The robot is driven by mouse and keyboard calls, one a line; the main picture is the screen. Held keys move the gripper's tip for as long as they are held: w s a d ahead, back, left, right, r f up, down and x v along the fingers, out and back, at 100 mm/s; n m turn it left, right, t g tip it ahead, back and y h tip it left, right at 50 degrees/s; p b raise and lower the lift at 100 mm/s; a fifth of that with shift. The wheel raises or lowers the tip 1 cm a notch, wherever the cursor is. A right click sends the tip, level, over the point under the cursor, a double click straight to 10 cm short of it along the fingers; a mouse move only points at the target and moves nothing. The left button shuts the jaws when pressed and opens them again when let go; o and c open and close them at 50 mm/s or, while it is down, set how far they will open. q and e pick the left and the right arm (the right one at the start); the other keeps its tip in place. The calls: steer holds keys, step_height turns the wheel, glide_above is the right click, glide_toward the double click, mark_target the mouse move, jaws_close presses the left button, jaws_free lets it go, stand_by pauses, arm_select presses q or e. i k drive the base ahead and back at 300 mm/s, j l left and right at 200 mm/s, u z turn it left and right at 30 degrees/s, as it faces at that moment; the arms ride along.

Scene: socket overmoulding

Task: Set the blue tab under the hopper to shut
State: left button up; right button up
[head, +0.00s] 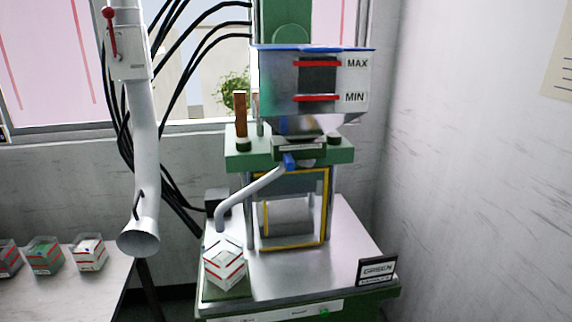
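The hopper (345,105) is a clear-fronted grey box with a blue rim and red MAX and MIN lines, at the top of the green machine. The blue tab (289,162) sits below the hopper, at the upper end of a pale, slanting tube (248,193). The tab looks upright, but whether that is open or shut I cannot tell. The tube's lower end hangs over a clear box with red stripes (225,268). Neither of my grippers shows in the head view.
A yellow-edged guard window (325,208) is below the tab. A sign (377,271) stands at the machine table's front right. A wide white pipe (146,170) with a red lever hangs at left. Several boxes (89,254) stand on the left table. A wall is close at right.

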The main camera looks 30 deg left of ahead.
mark_target(288, 162)
steer(key=k+u, duration=0.1)
steer(key=u, duration=0.8)
